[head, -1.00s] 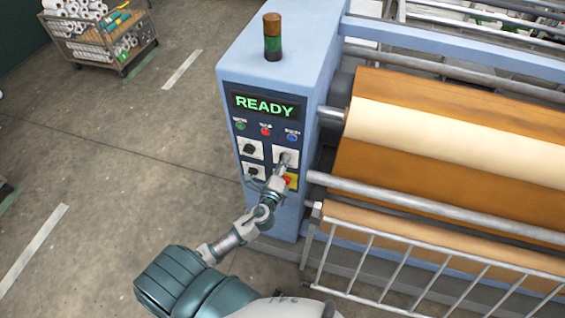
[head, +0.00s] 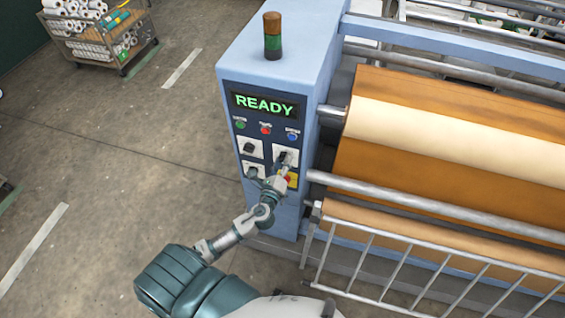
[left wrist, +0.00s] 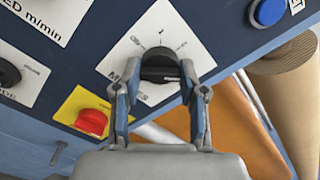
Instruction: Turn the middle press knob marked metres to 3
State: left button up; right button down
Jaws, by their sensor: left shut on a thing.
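The metres knob (left wrist: 160,66) is a black rotary knob on a white plate at the right of the panel. The knob also shows in the head view (head: 284,157). My left gripper (left wrist: 162,90) is shut on this knob, one blue-grey finger on each side of it. In the head view the left gripper (head: 282,167) reaches the panel from below. My right gripper is not in view.
A red knob on a yellow plate (left wrist: 92,122) sits close by, lower left. A speed plate (left wrist: 30,22) is further left, a blue button (left wrist: 268,12) upper right. The display (head: 264,105) reads READY. Rollers with brown sheet (head: 420,160) and a railing (head: 400,268) stand right.

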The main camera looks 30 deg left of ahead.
pick_arm(q)
jog(key=shift+f, duration=0.2)
jog(key=o, duration=1.1)
jog(key=shift+o, duration=0.2)
jog(key=shift+w, duration=0.15)
jog(key=v, duration=1.2)
